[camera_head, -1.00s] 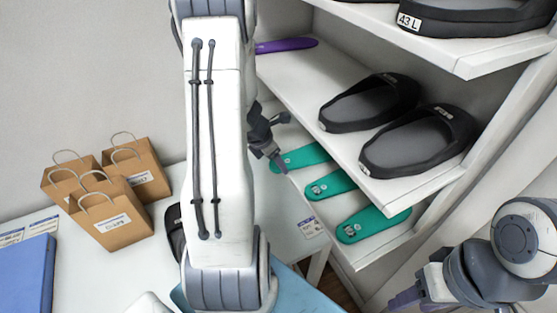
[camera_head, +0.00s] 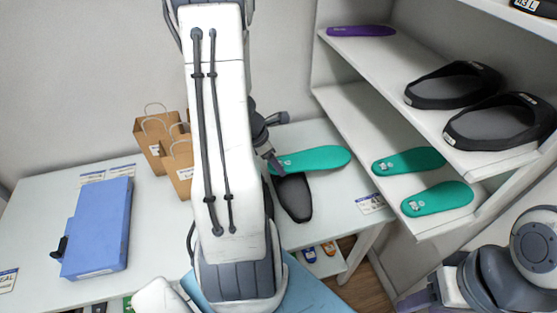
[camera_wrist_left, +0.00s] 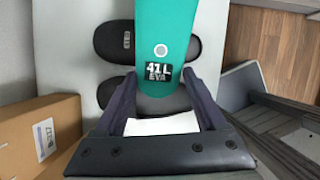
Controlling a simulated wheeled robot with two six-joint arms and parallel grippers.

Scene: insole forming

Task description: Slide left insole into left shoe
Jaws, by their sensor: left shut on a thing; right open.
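My left gripper (camera_wrist_left: 161,88) is shut on a teal insole (camera_wrist_left: 167,32) marked "41 L EVA". The insole also shows in the head view (camera_head: 318,159), held above the table beside the shelf. Below it lies a black shoe (camera_head: 292,198), partly hidden by my left arm. The left wrist view shows two dark shoes, one farther out (camera_wrist_left: 113,42) and one nearer (camera_wrist_left: 110,92), both partly covered by the insole. The insole appears above the shoes, not inside either. My right gripper (camera_head: 418,299) is open at the bottom right, partly cut off by the frame.
The shelf (camera_head: 345,107) at right holds black shoes (camera_head: 452,86), a purple insole (camera_head: 361,31) and two teal insoles (camera_head: 437,200). Paper bags (camera_head: 155,138) stand behind my left arm. A blue box (camera_head: 98,228) lies on the white table (camera_head: 40,195).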

